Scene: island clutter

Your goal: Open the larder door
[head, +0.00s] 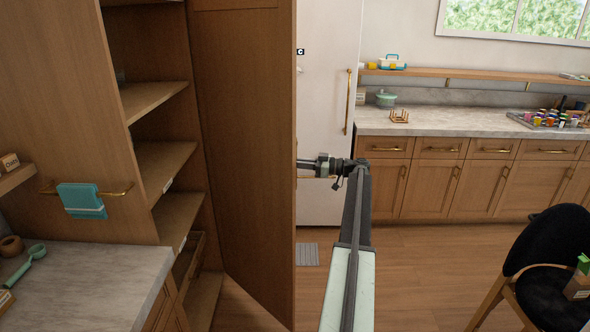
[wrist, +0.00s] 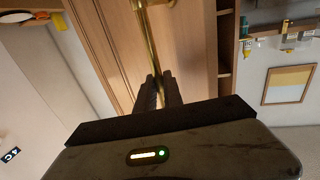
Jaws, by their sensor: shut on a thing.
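The wooden larder door (head: 246,150) stands swung out from the larder in the head view, with the shelves inside open to view. My gripper (wrist: 160,85) is shut on the door's brass bar handle (wrist: 147,45) in the wrist view. In the head view, my gripper (head: 304,163) reaches in from the right to the far side of the door. The door's edge hides the fingertips and the handle there. The larder shelves (head: 155,98) look mostly bare, with small labels on some edges.
A marble counter (head: 75,285) and a rail with a teal towel (head: 82,201) are at the left. A white door with a brass handle (head: 348,100) stands behind my arm. Base cabinets (head: 430,188) line the back right. A black chair (head: 550,265) is at the lower right. The floor between is clear.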

